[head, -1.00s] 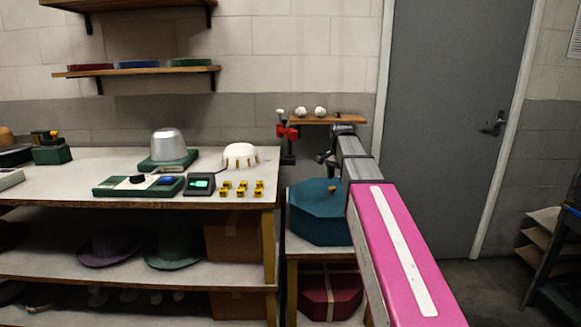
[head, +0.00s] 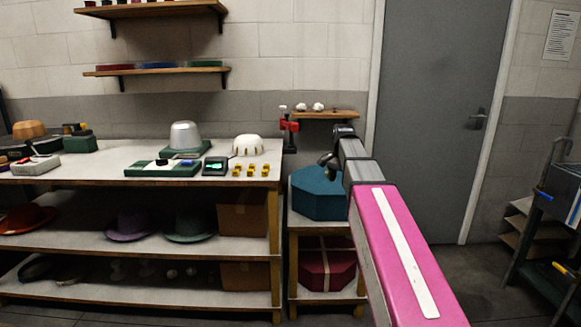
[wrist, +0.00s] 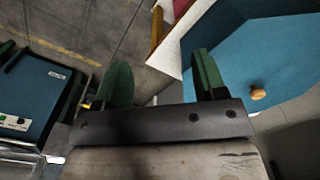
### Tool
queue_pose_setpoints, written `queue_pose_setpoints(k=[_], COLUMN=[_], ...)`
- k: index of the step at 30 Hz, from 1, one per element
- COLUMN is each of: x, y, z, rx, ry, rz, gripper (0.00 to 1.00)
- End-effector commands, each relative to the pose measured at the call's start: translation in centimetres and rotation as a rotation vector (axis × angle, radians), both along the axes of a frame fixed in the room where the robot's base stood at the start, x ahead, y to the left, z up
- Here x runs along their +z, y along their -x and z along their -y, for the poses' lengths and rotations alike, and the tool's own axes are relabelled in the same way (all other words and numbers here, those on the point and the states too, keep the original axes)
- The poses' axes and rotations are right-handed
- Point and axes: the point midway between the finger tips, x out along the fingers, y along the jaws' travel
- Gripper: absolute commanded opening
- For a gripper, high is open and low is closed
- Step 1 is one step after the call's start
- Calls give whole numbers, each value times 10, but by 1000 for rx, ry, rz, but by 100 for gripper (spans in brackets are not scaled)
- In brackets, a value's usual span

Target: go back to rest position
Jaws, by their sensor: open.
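My gripper (wrist: 158,80) shows in the wrist view with its two green fingers spread wide apart. Nothing is between them; bare floor shows through the gap. In the head view my pink arm reaches forward from the lower right, and its dark end is in front of the wall near the door; the fingers cannot be made out there. The blue octagonal box (head: 316,195) stands on a small stand just left of the arm's end. In the wrist view the box's lid with its wooden knob (wrist: 258,93) lies right of the fingers, apart from them.
A workbench (head: 60,179) on the left carries a metal hat form (head: 185,136), a white cap-like form (head: 248,146) and several yellow clips. A dark red box (head: 327,270) sits under the blue one. A grey door (head: 437,110) and a blue cart (head: 560,195) are to the right.

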Motion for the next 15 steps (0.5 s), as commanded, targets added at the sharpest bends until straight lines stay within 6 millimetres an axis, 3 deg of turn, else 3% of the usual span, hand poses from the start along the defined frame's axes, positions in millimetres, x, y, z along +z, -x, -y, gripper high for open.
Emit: queue_pose_setpoints(k=[8, 15], x=[-30, -70], y=[11, 28], z=[0, 0], rx=[52, 128], ry=[0, 0], rz=[-1, -1], gripper=[65, 65])
